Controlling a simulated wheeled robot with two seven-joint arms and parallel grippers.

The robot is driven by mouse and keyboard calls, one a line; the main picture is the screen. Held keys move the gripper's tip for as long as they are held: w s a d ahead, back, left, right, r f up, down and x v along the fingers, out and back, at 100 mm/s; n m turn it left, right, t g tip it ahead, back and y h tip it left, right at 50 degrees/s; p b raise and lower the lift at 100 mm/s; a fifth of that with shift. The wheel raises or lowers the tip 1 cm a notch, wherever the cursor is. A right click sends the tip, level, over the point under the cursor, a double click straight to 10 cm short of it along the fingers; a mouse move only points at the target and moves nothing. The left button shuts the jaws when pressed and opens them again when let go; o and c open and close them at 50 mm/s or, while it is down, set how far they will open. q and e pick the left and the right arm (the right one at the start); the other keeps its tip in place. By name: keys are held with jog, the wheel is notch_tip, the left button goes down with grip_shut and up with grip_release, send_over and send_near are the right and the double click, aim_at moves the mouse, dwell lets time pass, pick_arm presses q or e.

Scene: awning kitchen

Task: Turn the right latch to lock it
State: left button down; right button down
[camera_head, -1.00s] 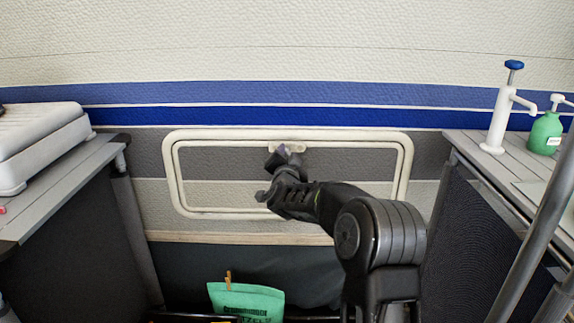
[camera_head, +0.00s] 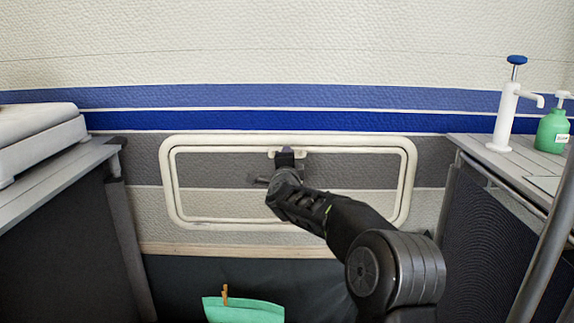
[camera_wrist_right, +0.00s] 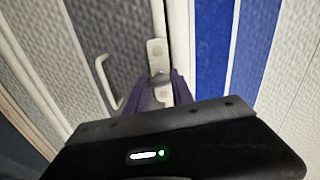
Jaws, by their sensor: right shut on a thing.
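A hatch with a rounded white frame (camera_head: 166,185) is set in the wall. A pale latch plate (camera_head: 302,152) sits at the middle of its top edge, partly hidden by my right gripper (camera_head: 285,156). In the right wrist view the latch plate (camera_wrist_right: 157,48) runs up from between the two dark fingers. My right gripper (camera_wrist_right: 164,92) is shut on the latch, close to the hatch's edge. The part between the fingers is mostly hidden. My left gripper is not in view.
A white handle (camera_wrist_right: 103,80) stands out from the hatch panel in the wrist view. Counters flank the hatch: a white appliance (camera_head: 38,133) on the left, a white pump tap (camera_head: 505,115) and green bottle (camera_head: 552,131) on the right. A green pouch (camera_head: 243,311) is below.

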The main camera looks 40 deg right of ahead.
dwell(0.5)
jog(key=c, duration=1.1)
grip_release()
jog(key=p+v, duration=0.1)
jog(key=v, duration=0.7)
jog(key=shift+f, duration=0.1)
